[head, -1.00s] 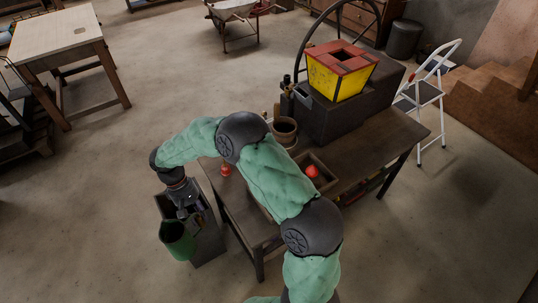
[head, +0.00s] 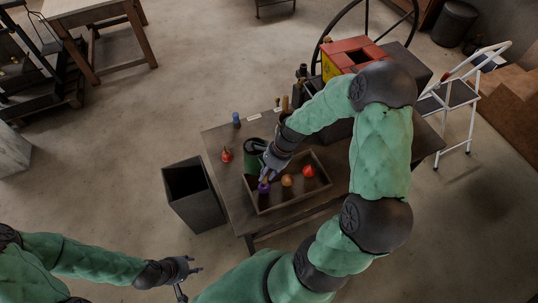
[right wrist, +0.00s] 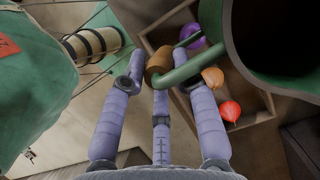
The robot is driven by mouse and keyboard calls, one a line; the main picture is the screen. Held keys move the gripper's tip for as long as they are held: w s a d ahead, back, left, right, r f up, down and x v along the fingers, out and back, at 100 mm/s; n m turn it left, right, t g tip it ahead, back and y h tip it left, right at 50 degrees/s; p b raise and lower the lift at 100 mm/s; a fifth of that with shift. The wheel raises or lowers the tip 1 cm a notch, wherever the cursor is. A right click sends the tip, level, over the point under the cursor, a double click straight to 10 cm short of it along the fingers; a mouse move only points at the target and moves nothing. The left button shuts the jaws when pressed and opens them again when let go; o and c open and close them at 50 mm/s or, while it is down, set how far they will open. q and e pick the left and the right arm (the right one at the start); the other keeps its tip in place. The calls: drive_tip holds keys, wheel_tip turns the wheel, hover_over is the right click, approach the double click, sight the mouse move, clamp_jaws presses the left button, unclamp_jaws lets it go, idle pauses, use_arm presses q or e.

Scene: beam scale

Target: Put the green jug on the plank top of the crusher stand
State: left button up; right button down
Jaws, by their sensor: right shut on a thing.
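The green jug (head: 252,147) is at the back left of the wooden tray, over the plank top (head: 216,135) of the crusher stand. I cannot tell whether it touches the planks. My right gripper (head: 267,172) is shut on its handle. In the right wrist view the fingers (right wrist: 160,80) close around the green handle with its wooden grip (right wrist: 158,66), and the jug's dark open mouth (right wrist: 285,35) shows at the upper right. My left gripper (head: 188,280) is open and empty at the lower left, away from the stand.
The tray (head: 296,198) holds purple, orange and red fruits. A red fruit (head: 227,155) and a blue object (head: 236,120) stand on the planks' left part. A grey open bin (head: 190,200) is left of the stand. The red-topped crusher (head: 352,54) is behind my right arm.

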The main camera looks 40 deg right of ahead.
drive_tip(key=shift+w+d+f+b, duration=0.6)
drive_tip(key=shift+w+d+f, duration=0.8)
drive_tip(key=shift+d+f, duration=0.55)
drive_tip(key=shift+w+d+f+b, duration=0.65)
drive_tip(key=shift+w+d+f, duration=0.85)
drive_tip(key=shift+f, duration=0.8)
drive_tip(key=shift+w+d+f+b, duration=0.6)
drive_tip(key=shift+w+d+f, duration=0.7)
drive_tip(key=shift+d+f, duration=0.7)
drive_tip(key=shift+a+f, duration=0.15)
drive_tip(key=shift+f, duration=0.1)
drive_tip(key=c, duration=0.9)
unclamp_jaws()
drive_tip(key=shift+c, duration=0.2)
drive_tip(key=shift+r, duration=0.1)
drive_tip(key=p+v, duration=0.2)
drive_tip(key=v, duration=1)
